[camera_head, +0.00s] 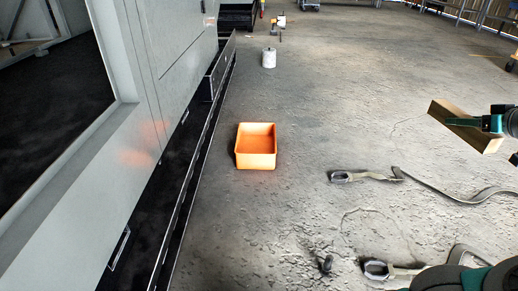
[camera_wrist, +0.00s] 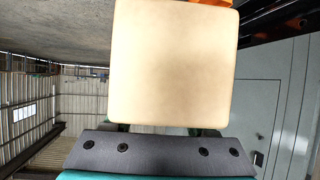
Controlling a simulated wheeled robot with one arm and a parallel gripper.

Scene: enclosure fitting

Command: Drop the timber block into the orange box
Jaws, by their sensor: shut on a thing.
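The orange box (camera_head: 256,160) stands open and upright on the floor, left of centre in the head view, and looks empty. The timber block (camera_head: 455,116) is at the right of the head view, tilted. Its pale face (camera_wrist: 173,62) fills the upper middle of the wrist view. My gripper (camera_head: 492,122) is shut on the timber block, well to the right of the orange box and apart from it. In the wrist view, a small orange patch shows behind the block at the top edge. The block hides most of the fingers.
A grey enclosure (camera_head: 150,80) runs along the left, close to the orange box. A white can (camera_head: 269,58) stands farther back. Straps with buckles (camera_head: 362,176) lie on the floor at the right. The floor between the block and the box is clear.

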